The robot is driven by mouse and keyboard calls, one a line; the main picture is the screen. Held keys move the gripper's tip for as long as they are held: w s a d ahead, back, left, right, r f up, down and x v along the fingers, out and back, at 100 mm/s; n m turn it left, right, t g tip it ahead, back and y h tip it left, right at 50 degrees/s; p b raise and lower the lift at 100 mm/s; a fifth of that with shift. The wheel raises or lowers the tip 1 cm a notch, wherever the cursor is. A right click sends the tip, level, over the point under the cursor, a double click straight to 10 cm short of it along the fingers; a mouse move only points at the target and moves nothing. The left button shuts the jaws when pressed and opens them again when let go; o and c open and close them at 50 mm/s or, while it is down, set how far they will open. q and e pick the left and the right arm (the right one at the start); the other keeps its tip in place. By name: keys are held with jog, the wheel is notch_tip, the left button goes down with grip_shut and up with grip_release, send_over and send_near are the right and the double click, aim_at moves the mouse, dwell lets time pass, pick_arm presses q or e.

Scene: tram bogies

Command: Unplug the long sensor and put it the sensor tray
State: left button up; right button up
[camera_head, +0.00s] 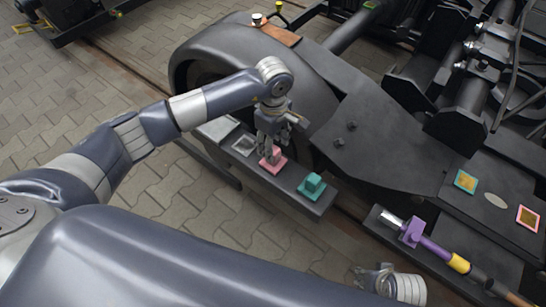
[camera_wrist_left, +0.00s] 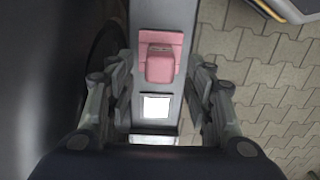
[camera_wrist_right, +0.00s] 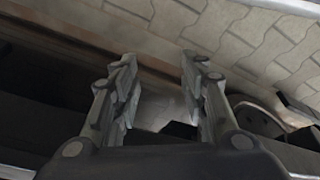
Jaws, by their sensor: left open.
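My left gripper (camera_head: 268,152) is open above a dark shelf (camera_head: 315,207), over a pink block on a pink base (camera_head: 274,166). In the left wrist view the pink block (camera_wrist_left: 160,62) lies ahead, between and beyond the spread fingers (camera_wrist_left: 162,85); no grip on it shows. A teal block on a teal base (camera_head: 312,187) stands further right on the shelf. A purple and yellow rod-like part (camera_head: 436,247) lies on the rail at the right. I cannot tell which thing is the long sensor or the sensor tray. My right gripper (camera_head: 374,277) is low; its fingers (camera_wrist_right: 160,88) are apart and empty.
A pale square recess (camera_head: 244,145) is in the shelf left of the pink block; it also shows in the left wrist view (camera_wrist_left: 155,106). The large grey bogie housing (camera_head: 370,150) rises behind the shelf. Small teal (camera_head: 466,181) and pink (camera_head: 528,217) framed squares sit at right. Paving is open at left.

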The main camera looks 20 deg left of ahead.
pick_arm(q)
notch_tip(320, 180, down, 4)
jog(key=b, duration=0.2)
jog(key=shift+b, duration=0.35)
jog(key=shift+f, duration=0.25)
jog(key=shift+f+b, duration=0.45)
jog(key=shift+b, duration=0.2)
jog(key=shift+f, duration=0.35)
pick_arm(e)
jog(key=w+v, duration=0.1)
jog(key=v, duration=0.9)
jog(key=shift+d+t, duration=0.15)
jog(key=shift+t, duration=0.25)
pick_arm(q)
jog(key=shift+b, duration=0.45)
pick_arm(e)
jog(key=shift+f, duration=0.15)
